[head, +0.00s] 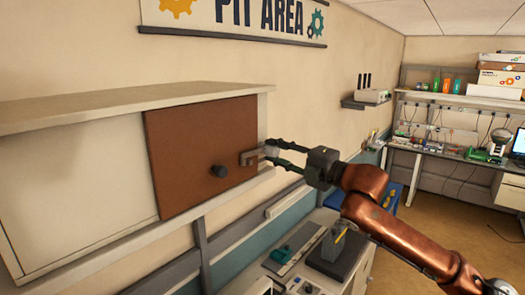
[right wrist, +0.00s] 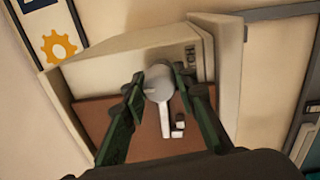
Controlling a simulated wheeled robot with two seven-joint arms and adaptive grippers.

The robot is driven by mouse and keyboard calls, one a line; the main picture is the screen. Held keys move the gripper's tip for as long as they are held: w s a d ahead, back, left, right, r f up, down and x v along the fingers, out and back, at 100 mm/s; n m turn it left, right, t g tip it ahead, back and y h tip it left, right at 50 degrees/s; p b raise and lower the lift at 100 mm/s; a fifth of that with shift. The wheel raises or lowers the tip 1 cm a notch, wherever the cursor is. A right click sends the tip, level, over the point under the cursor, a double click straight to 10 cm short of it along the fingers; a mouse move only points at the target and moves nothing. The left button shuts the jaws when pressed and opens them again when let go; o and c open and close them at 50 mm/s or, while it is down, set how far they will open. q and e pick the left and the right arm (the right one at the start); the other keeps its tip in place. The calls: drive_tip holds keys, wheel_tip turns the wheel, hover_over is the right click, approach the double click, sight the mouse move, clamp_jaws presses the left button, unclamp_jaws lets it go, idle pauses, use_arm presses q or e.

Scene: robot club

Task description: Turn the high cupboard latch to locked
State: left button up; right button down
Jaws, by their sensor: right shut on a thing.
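The high cupboard (head: 70,165) hangs on the wall at left in the head view, with a brown door (head: 185,155) lying flat against its front. The grey latch (head: 248,157) is at the door's right edge, partly hidden by my fingers. In the right wrist view the latch (right wrist: 165,118) shows a round grey hub with a narrow arm pointing down the picture over the brown door (right wrist: 105,115). My right gripper (head: 273,152) is shut on the latch, one finger on each side of the hub (right wrist: 160,82). My left gripper is out of view.
Below right is a workbench (head: 310,268) with tools. A small wall shelf (head: 366,102) and a cluttered far desk (head: 460,155) lie to the right. Open floor shows between them.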

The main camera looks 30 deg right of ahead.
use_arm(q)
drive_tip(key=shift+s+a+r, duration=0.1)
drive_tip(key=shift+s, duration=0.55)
use_arm(e)
drive_tip(key=shift+n, duration=0.5)
drive_tip(key=c, duration=1.5)
unclamp_jaws()
drive_tip(key=shift+c, duration=0.2)
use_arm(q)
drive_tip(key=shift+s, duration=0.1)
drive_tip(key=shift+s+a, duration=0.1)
use_arm(e)
drive_tip(key=shift+d+f, duration=0.1)
